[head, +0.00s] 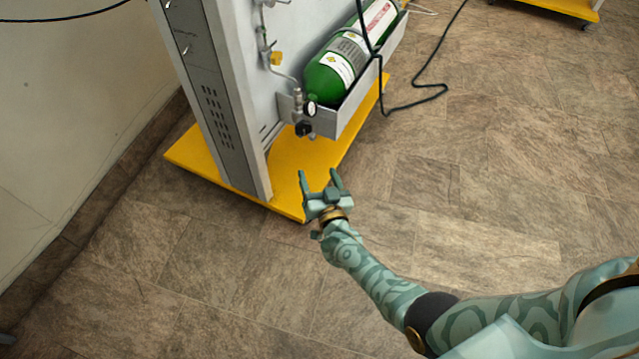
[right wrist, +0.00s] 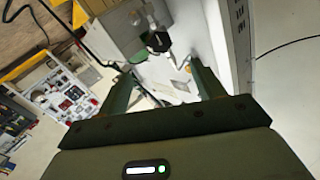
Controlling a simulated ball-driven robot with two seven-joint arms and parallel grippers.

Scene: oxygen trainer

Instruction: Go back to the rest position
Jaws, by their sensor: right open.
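My right gripper (head: 321,184) is open and empty, held over the front corner of the yellow base in the head view. Its two fingers also show in the right wrist view (right wrist: 164,90), spread apart with nothing between them. The oxygen trainer (head: 222,100) stands ahead, a grey upright panel on a yellow base (head: 290,168). A green cylinder (head: 330,76) lies in a grey tray (head: 328,122) on its side. A gauge and black knob (head: 304,128) sit at the tray's near end, apart from the gripper. My left gripper is not in view.
A black cable (head: 440,90) runs from the trainer to the floor on the right. A wall (head: 60,120) stands at the left. Another yellow base (head: 565,8) is at the top right. The tiled floor (head: 500,180) is otherwise clear.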

